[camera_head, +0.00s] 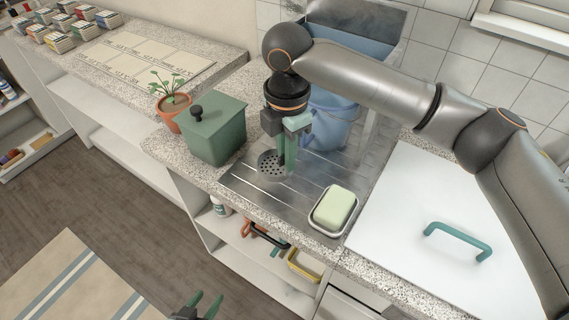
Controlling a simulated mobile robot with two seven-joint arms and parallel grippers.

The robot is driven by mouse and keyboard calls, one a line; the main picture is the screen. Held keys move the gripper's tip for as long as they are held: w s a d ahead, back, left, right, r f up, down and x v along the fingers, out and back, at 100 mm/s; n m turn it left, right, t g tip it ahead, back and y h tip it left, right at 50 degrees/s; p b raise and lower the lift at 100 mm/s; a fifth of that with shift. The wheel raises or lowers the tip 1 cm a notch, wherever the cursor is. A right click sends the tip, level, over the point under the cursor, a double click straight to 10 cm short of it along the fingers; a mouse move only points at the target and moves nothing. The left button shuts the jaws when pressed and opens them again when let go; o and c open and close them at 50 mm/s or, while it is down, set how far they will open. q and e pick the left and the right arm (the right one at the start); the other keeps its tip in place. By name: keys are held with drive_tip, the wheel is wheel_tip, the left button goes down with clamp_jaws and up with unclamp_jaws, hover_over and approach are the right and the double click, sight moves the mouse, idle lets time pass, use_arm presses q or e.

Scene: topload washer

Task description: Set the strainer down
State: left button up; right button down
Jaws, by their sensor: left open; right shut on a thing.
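The strainer (269,165) is a small grey disc with holes, in the middle of the head view, at the metal drainboard (252,189). My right gripper (289,158) points down and is shut on the strainer, with its green fingers just right of the disc. I cannot tell whether the strainer touches the drainboard or hangs slightly above it. My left gripper (205,305) is at the bottom edge of the view, low in front of the counter, open and empty.
A green lidded box (214,132) stands left of the strainer, with a potted plant (171,102) beyond it. A soap dish (333,222) with pale green soap is to the right. A blue bucket (333,125) stands behind. The white washer lid (420,215) lies right.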

sight(285, 176)
drive_tip(key=shift+w+a+f, duration=0.1)
drive_tip(key=shift+w+f, duration=0.05)
drive_tip(key=shift+f, duration=0.1)
drive_tip(key=shift+w+f, duration=0.2)
drive_tip(key=shift+f, duration=1.6)
drive_tip(key=shift+f+p, duration=0.15)
drive_tip(key=shift+p, duration=0.15)
drive_tip(key=c, duration=0.9)
unclamp_jaws()
wheel_tip(285, 176, up, 12)
drive_tip(key=shift+r, duration=0.2)
